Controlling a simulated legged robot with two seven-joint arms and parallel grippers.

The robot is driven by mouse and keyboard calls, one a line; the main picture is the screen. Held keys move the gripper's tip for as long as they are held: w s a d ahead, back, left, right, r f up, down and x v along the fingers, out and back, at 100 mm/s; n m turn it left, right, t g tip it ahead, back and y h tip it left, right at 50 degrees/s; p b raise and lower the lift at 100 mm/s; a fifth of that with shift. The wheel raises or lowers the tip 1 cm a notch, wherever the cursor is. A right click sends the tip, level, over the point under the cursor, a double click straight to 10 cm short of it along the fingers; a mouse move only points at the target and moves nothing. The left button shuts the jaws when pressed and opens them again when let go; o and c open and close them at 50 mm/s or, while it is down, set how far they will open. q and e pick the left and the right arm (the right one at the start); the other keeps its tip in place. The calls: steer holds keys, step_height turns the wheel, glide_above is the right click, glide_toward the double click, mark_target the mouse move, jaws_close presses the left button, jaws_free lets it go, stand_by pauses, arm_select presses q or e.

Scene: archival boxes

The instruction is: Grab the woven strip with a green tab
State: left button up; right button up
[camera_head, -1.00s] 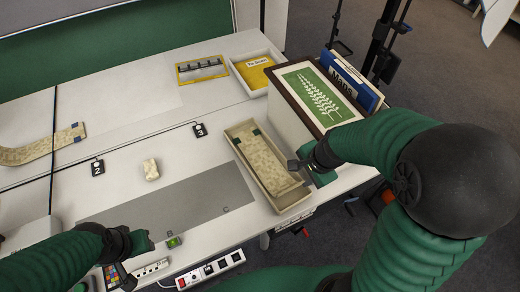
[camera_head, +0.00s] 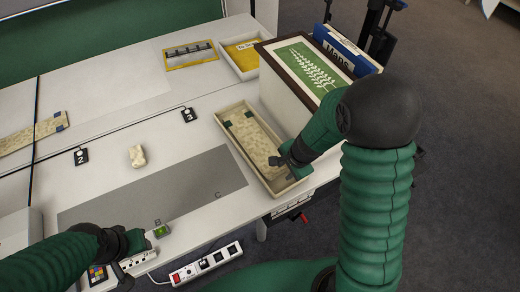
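A pale woven strip (camera_head: 252,137) lies in a long cream tray (camera_head: 225,137), with small dark green tabs (camera_head: 249,114) at its far end. My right gripper (camera_head: 279,161) is over the near right part of the tray, at the strip's near end. It hides part of the strip there, and I cannot tell whether its fingers are open or touching the strip. Another woven strip (camera_head: 22,137) with dark blue tabs lies at the far left. My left gripper (camera_head: 146,240) is low over the table's front edge, away from both strips; its fingers are unclear.
A box with a green leaf picture (camera_head: 308,68) stands right behind the tray, beside a blue "Maps" folder (camera_head: 345,55). A yellow-lined tray (camera_head: 241,58) is at the back. A small cream block (camera_head: 137,156) and a grey mat (camera_head: 150,190) lie left of the tray.

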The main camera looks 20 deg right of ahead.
steer(key=shift+s+r, duration=0.1)
steer(key=shift+r, duration=0.05)
jaws_close()
stand_by(1.3)
